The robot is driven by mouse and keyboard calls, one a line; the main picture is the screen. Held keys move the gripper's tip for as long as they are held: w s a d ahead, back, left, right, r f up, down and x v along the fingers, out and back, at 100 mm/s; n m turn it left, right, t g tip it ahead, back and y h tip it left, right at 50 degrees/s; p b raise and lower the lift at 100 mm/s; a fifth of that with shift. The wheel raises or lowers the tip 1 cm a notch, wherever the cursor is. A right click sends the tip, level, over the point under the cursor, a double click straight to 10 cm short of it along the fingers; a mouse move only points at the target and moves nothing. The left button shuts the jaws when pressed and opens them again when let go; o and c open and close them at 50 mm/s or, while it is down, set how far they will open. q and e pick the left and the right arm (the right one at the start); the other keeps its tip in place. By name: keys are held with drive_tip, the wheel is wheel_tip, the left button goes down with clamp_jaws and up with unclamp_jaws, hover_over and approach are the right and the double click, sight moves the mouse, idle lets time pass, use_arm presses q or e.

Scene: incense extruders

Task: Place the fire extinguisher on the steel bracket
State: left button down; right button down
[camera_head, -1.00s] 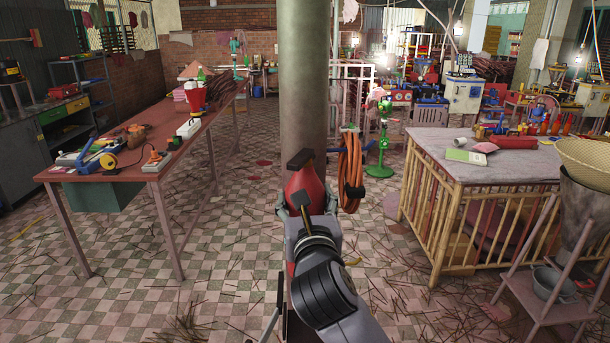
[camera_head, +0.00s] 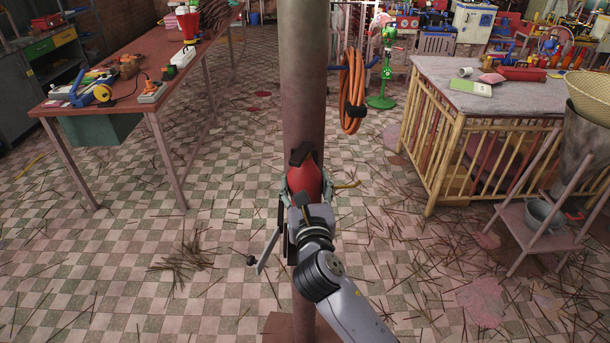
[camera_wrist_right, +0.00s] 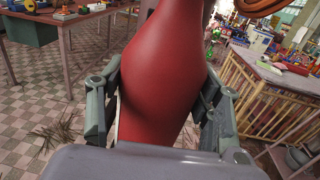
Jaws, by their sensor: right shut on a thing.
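The red fire extinguisher (camera_head: 309,178) is upright in front of the grey column, with its dark top leaning near the column. My right gripper (camera_head: 307,190) is shut on it, with fingers on both sides of the body. In the right wrist view the red body (camera_wrist_right: 165,75) fills the middle between the two grey fingers (camera_wrist_right: 160,105). The steel bracket cannot be made out clearly; a thin grey bar with a dark knob (camera_head: 262,258) sticks out left of the column, below the gripper. My left gripper is not in view.
The grey column (camera_head: 303,70) stands behind the extinguisher, with an orange coiled hose (camera_head: 352,92) at its right. A long red-brown table (camera_head: 150,95) is at left, and a bamboo-sided table (camera_head: 470,95) is at right. The tiled floor between them has scattered sticks.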

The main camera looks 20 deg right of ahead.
drive_tip(key=shift+f, duration=1.15)
drive_tip(key=c, duration=0.9)
unclamp_jaws()
drive_tip(key=shift+f, duration=0.4)
drive_tip(key=o, duration=0.4)
drive_tip(key=shift+r, duration=0.1)
drive_tip(key=s+b, duration=0.1)
drive_tip(key=s, duration=0.3)
drive_tip(key=s+a, duration=0.1)
drive_tip(key=s, duration=0.3)
drive_tip(key=s+a+b, duration=0.1)
drive_tip(key=s, duration=0.3)
drive_tip(key=shift+a+b, duration=0.25)
drive_tip(key=shift+b, duration=0.05)
